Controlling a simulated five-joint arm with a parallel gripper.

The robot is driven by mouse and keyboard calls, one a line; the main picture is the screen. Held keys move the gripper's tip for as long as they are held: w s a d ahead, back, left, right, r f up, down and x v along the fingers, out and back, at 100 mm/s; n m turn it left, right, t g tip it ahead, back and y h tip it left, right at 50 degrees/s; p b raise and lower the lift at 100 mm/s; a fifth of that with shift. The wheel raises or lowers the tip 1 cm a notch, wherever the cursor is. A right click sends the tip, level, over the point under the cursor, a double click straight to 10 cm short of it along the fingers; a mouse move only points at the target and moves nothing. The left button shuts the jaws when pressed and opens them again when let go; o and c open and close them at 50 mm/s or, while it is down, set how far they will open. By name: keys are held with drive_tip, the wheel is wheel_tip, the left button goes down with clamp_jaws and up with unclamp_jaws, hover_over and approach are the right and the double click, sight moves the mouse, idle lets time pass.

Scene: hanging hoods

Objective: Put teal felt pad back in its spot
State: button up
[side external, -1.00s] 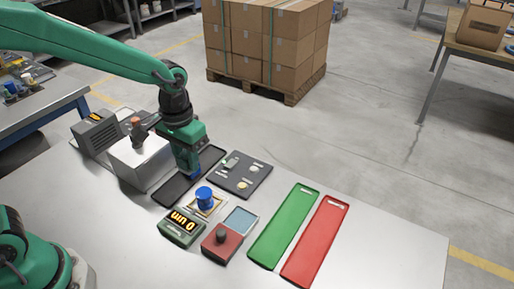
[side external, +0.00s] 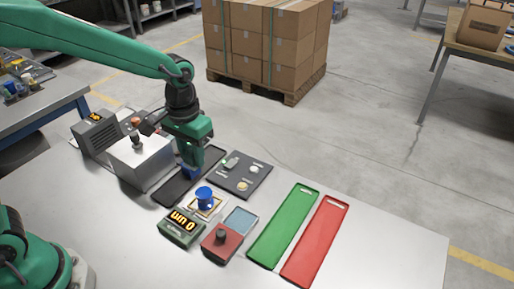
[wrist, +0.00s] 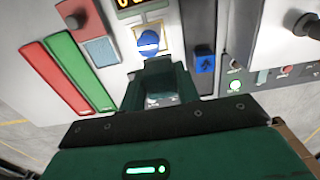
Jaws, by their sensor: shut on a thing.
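My gripper (side external: 190,174) points down over the long dark tray (side external: 170,194), beside the dark panel. In the wrist view its green fingers (wrist: 160,97) are shut on a small pale thing (wrist: 162,99), mostly hidden by the fingers; I cannot tell whether this is the teal felt pad. A flat blue-grey square (side external: 240,220) lies in a pale frame beside the red block; it also shows in the wrist view (wrist: 101,51). The dark panel (side external: 262,181) holds a few small pieces and pale labels.
A blue spool-like piece (side external: 204,195) stands on a framed square near the green display box (side external: 181,227). The red block (side external: 221,243) has a dark knob. Green (side external: 284,226) and red (side external: 316,240) trays lie at right. A white box (side external: 142,160) stands left of my gripper.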

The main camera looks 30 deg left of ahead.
drive_tip(key=w+d+f, duration=0.1)
drive_tip(key=w+d, duration=0.6)
drive_tip(key=w, duration=0.1)
hover_over(277, 189)
wheel_tip(277, 189, down, 4)
drive_tip(key=shift+f, duration=0.1)
drive_tip(key=shift+f, duration=0.1)
drive_tip(key=shift+f, duration=3.3)
drive_tip(key=shift+f, duration=0.6)
drive_tip(key=o, duration=1)
drive_tip(key=shift+o, duration=0.2)
drive_tip(key=shift+r, duration=0.15)
